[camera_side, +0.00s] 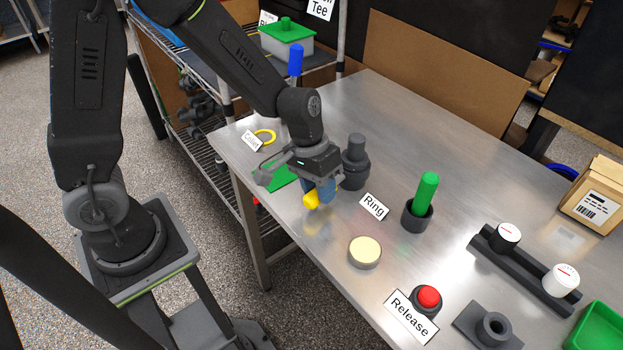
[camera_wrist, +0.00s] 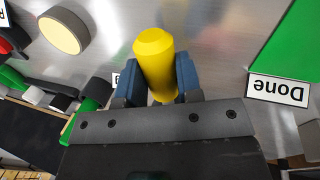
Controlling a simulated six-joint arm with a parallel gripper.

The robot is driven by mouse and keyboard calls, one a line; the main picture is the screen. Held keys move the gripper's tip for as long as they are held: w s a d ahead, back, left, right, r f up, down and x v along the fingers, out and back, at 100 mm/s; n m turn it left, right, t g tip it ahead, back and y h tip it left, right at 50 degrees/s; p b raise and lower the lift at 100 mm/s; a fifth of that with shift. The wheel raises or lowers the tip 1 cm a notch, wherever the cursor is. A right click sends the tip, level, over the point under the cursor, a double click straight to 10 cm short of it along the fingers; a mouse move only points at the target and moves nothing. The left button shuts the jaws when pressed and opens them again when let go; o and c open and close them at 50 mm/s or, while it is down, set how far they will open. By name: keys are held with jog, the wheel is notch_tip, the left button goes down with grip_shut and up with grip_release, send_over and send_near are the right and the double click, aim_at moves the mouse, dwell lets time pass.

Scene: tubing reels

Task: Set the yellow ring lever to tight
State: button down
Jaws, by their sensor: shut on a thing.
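My gripper (camera_side: 318,192) is shut on a yellow cylinder (camera_side: 311,199) with a chamfered end, low over the metal table. In the wrist view the cylinder (camera_wrist: 156,60) sits between the two blue fingers of my gripper (camera_wrist: 157,82). I cannot tell whether it touches the table. A thin yellow ring (camera_side: 265,137) lies near the table's far left edge, by a white label. The label "Ring" (camera_side: 374,206) lies right of my gripper. No lever with a tight mark can be made out.
A dark post (camera_side: 354,165) stands close behind my gripper. A green peg (camera_side: 426,192) stands in a dark holder. A cream disc (camera_side: 365,252), a red button (camera_side: 429,296) and two white dials (camera_side: 508,236) on a black bar are at the right. A green mat (camera_side: 281,177) lies left.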

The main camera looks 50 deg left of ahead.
jog(key=shift+w+d+n+t, duration=0.25)
jog(key=shift+d+n, duration=0.5)
jog(key=shift+n, duration=0.15)
jog(key=shift+w+d+n+t, duration=0.2)
jog(key=shift+d+n+t, duration=0.05)
jog(key=shift+d+n, duration=0.6)
jog(key=shift+r, duration=0.1)
jog(key=c, duration=0.8)
grip_release()
jog(key=v, duration=1.3)
jog(key=shift+r, duration=0.4)
jog(key=s+a+r+m+t+y, duration=0.1)
jog(key=s+a, duration=0.1)
jog(key=s, duration=0.2)
jog(key=s+a+r+m+t+y, duration=0.1)
jog(key=s+a+r+m, duration=0.1)
jog(key=s, duration=0.2)
jog(key=s+a+r+m+t+y, duration=0.1)
jog(key=s+a+r+m+t, duration=0.1)
jog(key=s+a, duration=0.1)
jog(key=shift+s+r, duration=0.1)
jog(key=shift+s, duration=0.8)
